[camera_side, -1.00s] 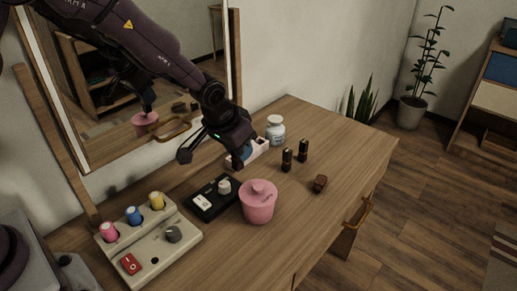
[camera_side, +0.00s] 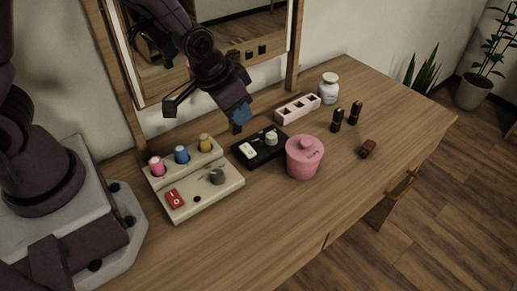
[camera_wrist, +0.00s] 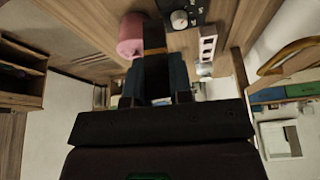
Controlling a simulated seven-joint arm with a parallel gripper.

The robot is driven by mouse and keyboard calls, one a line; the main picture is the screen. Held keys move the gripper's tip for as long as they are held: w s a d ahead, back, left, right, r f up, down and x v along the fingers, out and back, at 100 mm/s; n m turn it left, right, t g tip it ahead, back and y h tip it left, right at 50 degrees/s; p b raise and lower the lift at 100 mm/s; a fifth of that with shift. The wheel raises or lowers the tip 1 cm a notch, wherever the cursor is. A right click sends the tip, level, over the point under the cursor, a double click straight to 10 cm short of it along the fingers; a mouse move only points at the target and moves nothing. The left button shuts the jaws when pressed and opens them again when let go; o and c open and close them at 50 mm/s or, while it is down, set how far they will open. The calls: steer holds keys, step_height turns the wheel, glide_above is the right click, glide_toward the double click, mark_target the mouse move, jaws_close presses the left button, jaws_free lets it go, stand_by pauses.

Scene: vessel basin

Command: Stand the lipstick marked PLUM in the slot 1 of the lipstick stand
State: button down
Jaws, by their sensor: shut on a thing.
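My gripper (camera_side: 238,115) hangs above the dresser, left of the lipstick stand and above the black box. It is shut on a dark lipstick (camera_side: 237,128). In the wrist view this lipstick (camera_wrist: 154,36) shows a brownish band near the fingers; its marking is not readable. The pale pink lipstick stand (camera_side: 283,118) has a row of square dark slots that look empty; slot numbers cannot be read. It also shows in the wrist view (camera_wrist: 207,46). Two other dark lipsticks (camera_side: 337,119) (camera_side: 355,112) stand upright to the right of the stand, their labels too small to read.
A pink lidded jar (camera_side: 305,160) stands in front of the stand. A black box with a knob (camera_side: 265,154) and a beige panel (camera_side: 205,196) lie to the left. A white jar (camera_side: 329,88) is behind; a brown block (camera_side: 368,148) is right. The mirror (camera_side: 240,37) rises behind.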

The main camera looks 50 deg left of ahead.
steer(key=shift+n, duration=0.6)
steer(key=d+f, duration=0.1)
steer(key=f, duration=0.2)
steer(key=w+d+f, duration=0.1)
steer(key=d+f, duration=0.3)
steer(key=f, duration=0.1)
steer(key=shift+w+d+f, duration=0.1)
steer(key=shift+w+f, duration=0.25)
steer(key=shift+w, duration=0.05)
glide_above(269, 178)
steer(key=s, duration=0.2)
steer(key=shift+s+f, duration=0.15)
steer(key=shift+f, duration=2.05)
steer(key=shift+f, duration=0.1)
steer(key=c, duration=1)
jaws_free()
